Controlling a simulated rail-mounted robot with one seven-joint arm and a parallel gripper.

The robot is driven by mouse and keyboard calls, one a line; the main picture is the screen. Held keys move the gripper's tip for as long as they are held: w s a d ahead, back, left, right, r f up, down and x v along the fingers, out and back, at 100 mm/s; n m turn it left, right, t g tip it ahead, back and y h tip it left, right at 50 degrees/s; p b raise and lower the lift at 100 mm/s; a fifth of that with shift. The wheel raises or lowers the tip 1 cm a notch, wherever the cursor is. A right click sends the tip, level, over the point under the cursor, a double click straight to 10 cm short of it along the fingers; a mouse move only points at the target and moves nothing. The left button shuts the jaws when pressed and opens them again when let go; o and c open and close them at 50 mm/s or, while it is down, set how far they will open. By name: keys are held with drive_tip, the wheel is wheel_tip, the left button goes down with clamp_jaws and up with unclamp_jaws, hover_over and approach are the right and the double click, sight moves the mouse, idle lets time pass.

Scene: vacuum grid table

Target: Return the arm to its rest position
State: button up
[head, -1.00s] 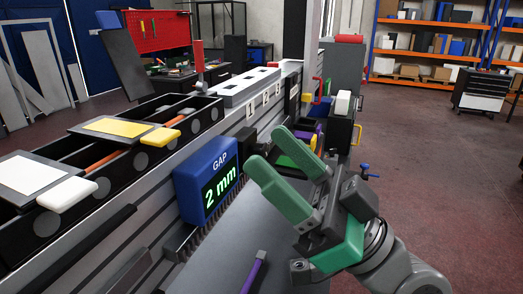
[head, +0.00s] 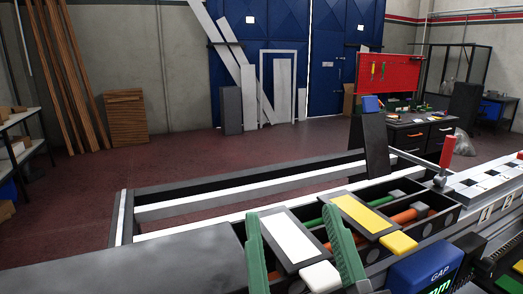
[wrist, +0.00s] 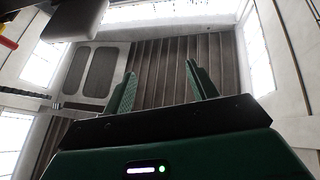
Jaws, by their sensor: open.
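My gripper (head: 303,262) shows at the bottom of the head view, with its two green fingers pointing up and spread apart. It is open and nothing is between the fingers. In the wrist view the same gripper (wrist: 159,82) is also open and empty, facing the ceiling and high windows. In the head view the fingers overlap the machine in front, near a white plate (head: 291,238) and a yellow plate (head: 361,213); I cannot tell the distance between them. The rest of the arm is hidden below the frame.
A blue gap display (head: 425,268) is cut off at the bottom right. A red clamp handle (head: 447,151) stands upright on the machine. A red tool board (head: 388,79) stands above a workbench. Wooden planks (head: 124,116) lean on the left wall. The floor behind is clear.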

drive_tip(key=s+a+r+m+t+h+p, duration=0.1)
drive_tip(key=s+a+r+h+p, duration=0.15)
drive_tip(key=a+r, duration=0.35)
wheel_tip(320, 180, up, 37)
drive_tip(key=p, duration=3.7)
drive_tip(key=shift+s+y, duration=0.3)
drive_tip(key=shift+y, duration=0.15)
drive_tip(key=shift+d+f, duration=0.1)
drive_tip(key=shift+f, duration=0.05)
